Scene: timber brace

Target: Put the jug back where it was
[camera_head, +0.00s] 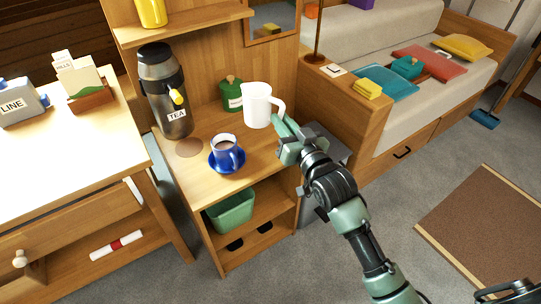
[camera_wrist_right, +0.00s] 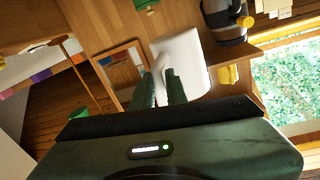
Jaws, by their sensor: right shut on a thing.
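The white jug (camera_head: 257,106) is upright at the right side of the small wooden cabinet top (camera_head: 207,122), behind and right of a blue cup. I cannot tell whether its base touches the wood. My right gripper (camera_head: 284,128) reaches in from the right and is shut on the jug's handle. In the right wrist view the two fingers (camera_wrist_right: 160,86) close around the handle beside the white jug body (camera_wrist_right: 184,66). A bare round brown patch (camera_head: 189,147) lies on the cabinet top in front of the flask.
A dark flask labelled TEA (camera_head: 164,92), a green lidded pot (camera_head: 231,94) and a blue cup (camera_head: 226,153) on a blue saucer stand around the jug. A shelf (camera_head: 190,23) overhangs the back. The sofa's wooden side (camera_head: 345,108) is close on the right.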

